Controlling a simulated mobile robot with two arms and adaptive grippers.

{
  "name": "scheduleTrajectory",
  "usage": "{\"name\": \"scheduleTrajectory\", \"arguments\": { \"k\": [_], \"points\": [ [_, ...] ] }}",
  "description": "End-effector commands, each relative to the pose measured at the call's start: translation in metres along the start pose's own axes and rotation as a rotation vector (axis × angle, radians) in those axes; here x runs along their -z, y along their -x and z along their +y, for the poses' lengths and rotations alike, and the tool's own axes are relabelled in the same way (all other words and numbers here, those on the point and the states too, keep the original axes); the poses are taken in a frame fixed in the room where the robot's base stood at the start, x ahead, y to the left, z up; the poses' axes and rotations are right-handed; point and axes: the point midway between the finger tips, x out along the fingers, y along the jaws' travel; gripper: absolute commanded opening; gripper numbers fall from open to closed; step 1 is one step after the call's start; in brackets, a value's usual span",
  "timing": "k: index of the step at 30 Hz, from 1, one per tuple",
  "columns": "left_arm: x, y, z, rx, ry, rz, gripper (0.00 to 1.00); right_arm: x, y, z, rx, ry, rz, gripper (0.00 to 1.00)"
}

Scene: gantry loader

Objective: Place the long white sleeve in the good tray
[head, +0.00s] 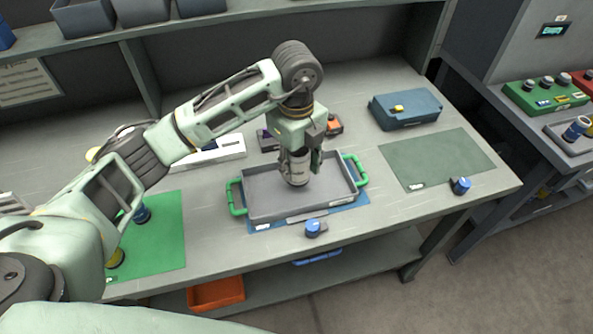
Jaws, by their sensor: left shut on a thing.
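My left gripper (305,157) reaches in from the left and points down over the grey tray. The grey tray (262,208) with green handles, likely the good tray, lies on a blue mat (352,199) and looks otherwise empty. My right gripper is out of view.
A green mat (165,240) with blue and yellow pieces lies left, partly behind my arm. A dark green mat (435,160) is bare at right. A blue-grey case (405,110) stands behind it. Blue knob-like pieces (315,228) (460,186) sit near the front edge.

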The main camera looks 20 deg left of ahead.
Motion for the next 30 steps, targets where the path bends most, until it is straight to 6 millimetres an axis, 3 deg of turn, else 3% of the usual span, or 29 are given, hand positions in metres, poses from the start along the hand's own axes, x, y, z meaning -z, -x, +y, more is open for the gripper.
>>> {"name": "scheduleTrajectory", "arguments": {
  "k": [9, 19, 20, 26, 30],
  "points": [
    [0.000, -0.035, 0.000, 0.000, 0.000, 0.000, 0.00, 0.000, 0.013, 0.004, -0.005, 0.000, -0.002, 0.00],
    [0.000, -0.040, 0.000, 0.001, 0.000, -0.001, 0.00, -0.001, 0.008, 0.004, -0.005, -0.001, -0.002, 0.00],
    [0.001, -0.040, 0.001, -0.001, 0.000, 0.000, 0.40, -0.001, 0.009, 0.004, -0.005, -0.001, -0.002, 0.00],
    [0.001, -0.039, 0.001, -0.001, 0.000, 0.000, 0.57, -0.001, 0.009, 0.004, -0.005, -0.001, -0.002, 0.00],
    [0.001, -0.039, 0.001, -0.001, 0.000, 0.000, 0.57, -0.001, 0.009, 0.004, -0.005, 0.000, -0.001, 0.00]
  ]
}}
